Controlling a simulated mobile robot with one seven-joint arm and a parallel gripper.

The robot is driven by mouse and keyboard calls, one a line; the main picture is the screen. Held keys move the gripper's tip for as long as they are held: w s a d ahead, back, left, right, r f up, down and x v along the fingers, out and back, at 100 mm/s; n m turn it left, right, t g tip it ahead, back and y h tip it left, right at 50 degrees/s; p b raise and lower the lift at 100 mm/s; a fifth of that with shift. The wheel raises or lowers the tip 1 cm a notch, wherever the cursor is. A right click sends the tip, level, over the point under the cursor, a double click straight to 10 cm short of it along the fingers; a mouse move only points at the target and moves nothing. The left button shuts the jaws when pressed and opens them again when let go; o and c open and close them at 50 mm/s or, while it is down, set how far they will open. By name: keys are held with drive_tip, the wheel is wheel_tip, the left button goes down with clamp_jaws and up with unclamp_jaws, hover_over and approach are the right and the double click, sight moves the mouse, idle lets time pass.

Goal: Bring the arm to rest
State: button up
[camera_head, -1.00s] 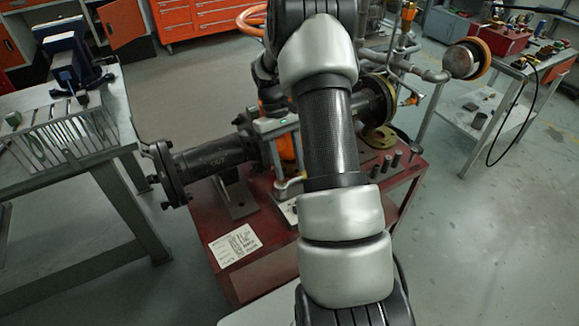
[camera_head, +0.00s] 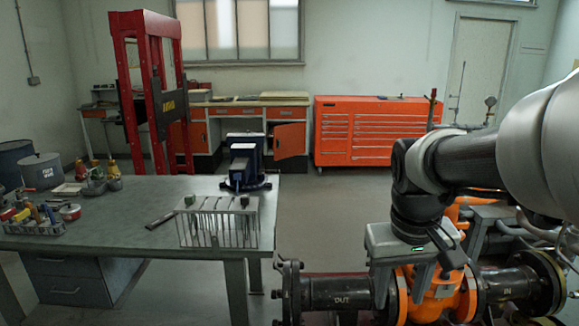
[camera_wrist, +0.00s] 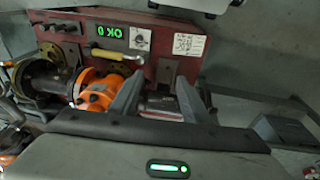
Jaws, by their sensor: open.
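My gripper (camera_head: 403,283) is open at the end of my arm, at the right of the head view. Its fingers point down in front of the orange gate valve (camera_head: 452,300), whose black pipe is marked OUT and IN. In the wrist view my two fingers (camera_wrist: 158,100) stand apart with no object gripped between them. The orange valve body (camera_wrist: 95,92) is left of the fingers there. I cannot tell from these views how far the fingers are from the valve. My arm hides part of the valve's upper side.
A dark red stand with a green display (camera_wrist: 94,30) and a yellow-handled lever (camera_wrist: 118,55) shows in the wrist view. A steel workbench (camera_head: 105,225) with a blue vise (camera_head: 245,165) and a slotted tool rack (camera_head: 218,222) is at left. Clear floor (camera_head: 325,215) lies between bench and valve.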

drive_tip(key=s+a+r+t+y, duration=0.1)
drive_tip(key=s+a+t, duration=0.1)
drive_tip(key=s, duration=0.3)
drive_tip(key=s+a+r+t, duration=0.2)
drive_tip(key=s+a, duration=0.1)
drive_tip(key=s, duration=0.1)
wheel_tip(320, 180, up, 15)
drive_tip(key=p, duration=1.5)
drive_tip(key=shift+s+r+p, duration=0.15)
drive_tip(key=shift+s+p, duration=0.2)
